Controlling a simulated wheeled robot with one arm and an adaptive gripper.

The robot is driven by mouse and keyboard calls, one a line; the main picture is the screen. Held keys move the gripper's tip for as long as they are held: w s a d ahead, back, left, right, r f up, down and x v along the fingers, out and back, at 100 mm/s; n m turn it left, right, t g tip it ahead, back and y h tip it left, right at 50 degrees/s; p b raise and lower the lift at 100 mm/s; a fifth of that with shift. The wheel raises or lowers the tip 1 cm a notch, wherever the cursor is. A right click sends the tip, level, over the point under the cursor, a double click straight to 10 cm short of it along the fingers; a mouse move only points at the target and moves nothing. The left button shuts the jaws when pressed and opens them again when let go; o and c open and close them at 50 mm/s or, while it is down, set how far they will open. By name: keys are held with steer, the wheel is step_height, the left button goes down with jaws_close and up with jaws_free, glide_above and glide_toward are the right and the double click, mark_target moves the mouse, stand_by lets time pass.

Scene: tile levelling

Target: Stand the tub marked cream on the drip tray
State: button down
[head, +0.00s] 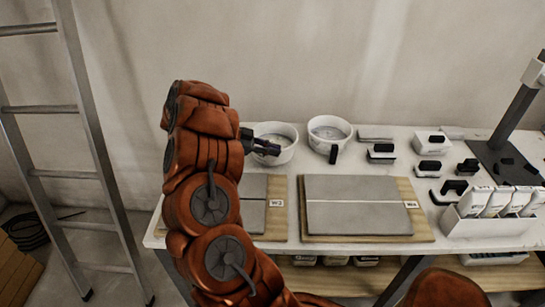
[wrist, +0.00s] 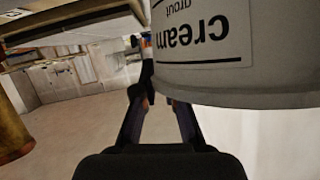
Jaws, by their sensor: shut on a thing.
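The tub marked cream (wrist: 225,82) fills the upper right of the wrist view, its label upside down there. My gripper (wrist: 147,62) is shut at the tub's side; the held part, probably its handle, is mostly hidden by the fingers. In the head view my gripper (head: 268,147) is at the front left of a round white tub (head: 288,153), over the back left of the bench. I cannot tell whether this tub touches the bench. No drip tray is clearly identifiable; a flat grey piece (head: 375,132) lies at the back.
A second white tub (head: 322,147) with a black handle stands close to the right. Black-handled tools (head: 381,151), a dark plate with a post (head: 500,155) and a white bottle rack (head: 480,228) occupy the right.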

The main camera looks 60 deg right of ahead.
mark_target(272, 157)
steer(key=shift+f+p, duration=0.55)
steer(key=shift+f, duration=1.15)
steer(key=c, duration=1.3)
jaws_free()
steer(key=shift+o, duration=0.2)
steer(key=b+v, duration=0.2)
steer(key=v, duration=1)
steer(key=shift+b, duration=0.4)
